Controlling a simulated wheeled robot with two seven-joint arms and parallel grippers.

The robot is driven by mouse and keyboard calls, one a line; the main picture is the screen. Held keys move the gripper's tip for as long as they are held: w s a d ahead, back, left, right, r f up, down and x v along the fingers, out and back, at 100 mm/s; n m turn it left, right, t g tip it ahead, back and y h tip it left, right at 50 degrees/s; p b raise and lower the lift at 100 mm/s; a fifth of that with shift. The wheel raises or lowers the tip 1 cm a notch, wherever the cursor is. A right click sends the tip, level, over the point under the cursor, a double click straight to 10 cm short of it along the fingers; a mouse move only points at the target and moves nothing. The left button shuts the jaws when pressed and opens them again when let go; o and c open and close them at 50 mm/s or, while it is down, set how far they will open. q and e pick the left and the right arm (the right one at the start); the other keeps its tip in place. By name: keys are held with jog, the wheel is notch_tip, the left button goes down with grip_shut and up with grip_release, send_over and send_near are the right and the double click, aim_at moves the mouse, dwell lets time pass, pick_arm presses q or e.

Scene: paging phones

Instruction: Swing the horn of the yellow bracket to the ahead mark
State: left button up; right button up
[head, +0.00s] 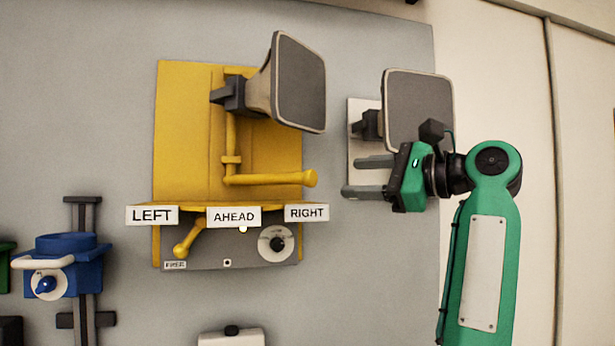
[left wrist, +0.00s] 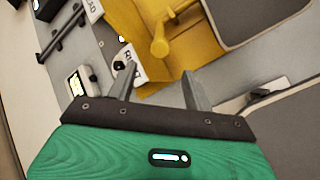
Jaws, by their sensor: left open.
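The yellow bracket (head: 180,120) is on the grey wall panel. Its horn (head: 300,82), with a dark square face, is turned toward the right. A yellow handle bar (head: 265,179) below the horn points right, its knob end above the RIGHT plate (head: 307,213). The AHEAD plate (head: 233,217) is in the middle and the LEFT plate (head: 152,215) at left. My left gripper (head: 350,177) is open and empty, right of the knob and apart from it. In the left wrist view the knob (left wrist: 160,47) shows beyond my open fingers (left wrist: 158,72). My right gripper is not in view.
A second horn (head: 418,105) on a white bracket (head: 358,140) is just behind and above my left gripper. A grey control box with a dial (head: 276,244) and a small yellow lever (head: 188,243) is below the plates. A blue device (head: 70,258) is at lower left.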

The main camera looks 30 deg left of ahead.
aim_at(314, 177)
pick_arm(q)
jog(key=a+p, duration=0.3)
jog(key=a, duration=0.7)
jog(key=shift+a+r, duration=0.1)
jog(key=shift+a, duration=0.1)
jog(key=shift+a+p, duration=0.45)
jog(key=shift+a, duration=0.35)
grip_shut()
